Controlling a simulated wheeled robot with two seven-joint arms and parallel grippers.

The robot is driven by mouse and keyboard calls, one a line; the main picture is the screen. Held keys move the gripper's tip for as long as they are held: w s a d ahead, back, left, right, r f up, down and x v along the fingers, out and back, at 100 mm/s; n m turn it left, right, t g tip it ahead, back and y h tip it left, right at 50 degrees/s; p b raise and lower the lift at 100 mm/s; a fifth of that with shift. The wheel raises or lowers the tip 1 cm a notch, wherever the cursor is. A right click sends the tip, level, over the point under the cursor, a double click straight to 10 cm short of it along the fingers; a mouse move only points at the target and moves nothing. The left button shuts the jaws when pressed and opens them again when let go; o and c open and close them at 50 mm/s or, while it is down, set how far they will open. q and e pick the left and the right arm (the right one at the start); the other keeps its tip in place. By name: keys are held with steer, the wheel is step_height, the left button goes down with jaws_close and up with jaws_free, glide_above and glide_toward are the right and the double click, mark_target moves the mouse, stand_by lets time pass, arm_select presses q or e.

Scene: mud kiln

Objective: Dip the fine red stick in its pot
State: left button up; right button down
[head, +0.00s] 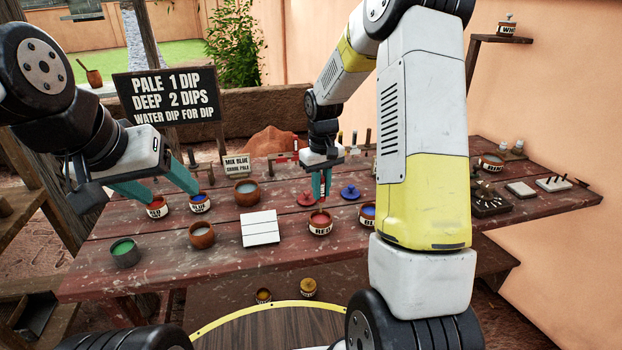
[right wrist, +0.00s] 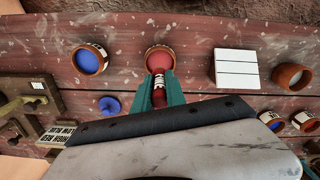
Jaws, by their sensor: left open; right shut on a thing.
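My right gripper (head: 321,196) is shut on a dark red stick with a white lettered band (right wrist: 159,82), which points down between the teal fingers. The pot labelled RED (head: 320,229) stands just in front of it on the table; its red paint also shows in the right wrist view (right wrist: 159,60). The stick's lower end overlaps the pot's rim there; I cannot tell whether it touches the paint. My left gripper (head: 168,190) is open and empty, over a small red-labelled pot (head: 157,212) and a small BLUE pot (head: 200,208) at the left.
A white tile (head: 261,228) lies left of the RED pot. A blue pot (head: 368,217) stands right of it, partly behind my arm. A red lid (head: 306,199) and a blue lid (head: 350,192) lie behind. A wooden bowl (head: 202,240) and a green-filled pot (head: 124,255) stand left.

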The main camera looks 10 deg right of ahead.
mark_target(322, 176)
steer(key=shift+f, duration=1.8)
steer(key=shift+r, duration=0.1)
steer(key=shift+r, duration=3.4)
